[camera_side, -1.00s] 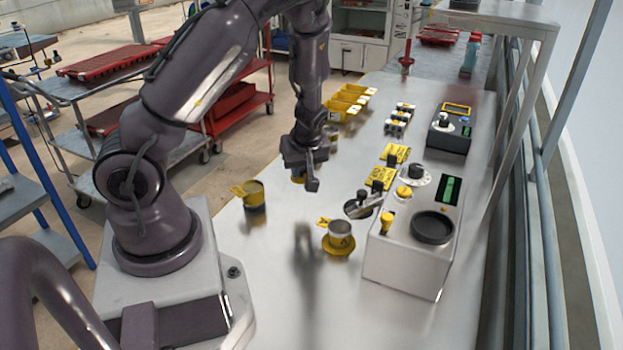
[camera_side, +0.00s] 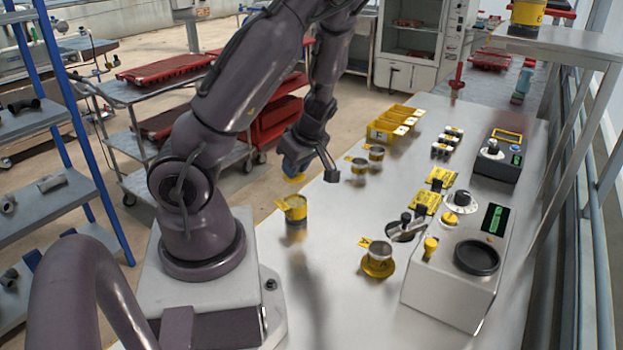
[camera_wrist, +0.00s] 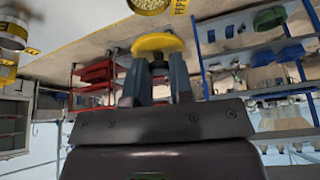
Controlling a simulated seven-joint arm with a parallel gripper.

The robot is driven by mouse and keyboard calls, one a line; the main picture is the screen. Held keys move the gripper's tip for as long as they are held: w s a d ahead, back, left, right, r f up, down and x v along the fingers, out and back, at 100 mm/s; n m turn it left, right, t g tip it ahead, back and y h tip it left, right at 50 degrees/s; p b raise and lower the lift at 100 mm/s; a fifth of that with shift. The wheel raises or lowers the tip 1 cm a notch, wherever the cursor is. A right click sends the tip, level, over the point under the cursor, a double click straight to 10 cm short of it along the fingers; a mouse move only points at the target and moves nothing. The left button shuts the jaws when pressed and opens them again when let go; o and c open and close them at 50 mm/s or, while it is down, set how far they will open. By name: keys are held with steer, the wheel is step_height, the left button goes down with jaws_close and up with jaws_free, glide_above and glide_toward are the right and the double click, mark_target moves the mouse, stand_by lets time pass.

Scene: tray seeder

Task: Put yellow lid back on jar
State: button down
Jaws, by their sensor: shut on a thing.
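My gripper (camera_side: 291,165) is shut on the yellow lid (camera_side: 295,178). In the wrist view the lid (camera_wrist: 157,43) sits across the tips of my two fingers (camera_wrist: 158,65), held at its edge and tilted in that picture. In the side view the lid appears a little above and behind a yellow-labelled jar (camera_side: 294,213), apart from it. A jar (camera_wrist: 150,4) with pale seeds and a partly cut-off "PEPP" label shows at the top edge of the wrist view. It is open, with the lid apart from it.
Another jar (camera_side: 378,252) stands on a yellow dish (camera_side: 377,268) to the right. Two small jars (camera_side: 359,168) (camera_side: 376,154) stand farther back, near yellow bins (camera_side: 385,132). A grey machine (camera_side: 455,270) stands at right. The table's left edge is close to my gripper.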

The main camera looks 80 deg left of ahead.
steer(key=n, duration=0.1)
steer(key=a+n, duration=0.1)
steer(key=shift+s+a+n+g+h, duration=0.2)
steer(key=shift+a+n+g+h, duration=0.1)
steer(key=shift+n+g+h, duration=0.1)
steer(key=shift+w+a+n+h, duration=0.15)
steer(key=shift+n+h, duration=0.15)
steer(key=shift+n, duration=0.5)
steer(key=shift+w+r+n, duration=0.15)
steer(key=shift+w+n, duration=0.05)
steer(key=shift+n, duration=0.3)
steer(key=shift+d+n+g+h, duration=0.3)
steer(key=shift+d+n+h, duration=0.1)
steer(key=shift+d+n, duration=0.15)
steer(key=shift+f, duration=3.15)
steer(key=shift+f, duration=0.15)
steer(key=shift+c, duration=2.3)
jaws_free()
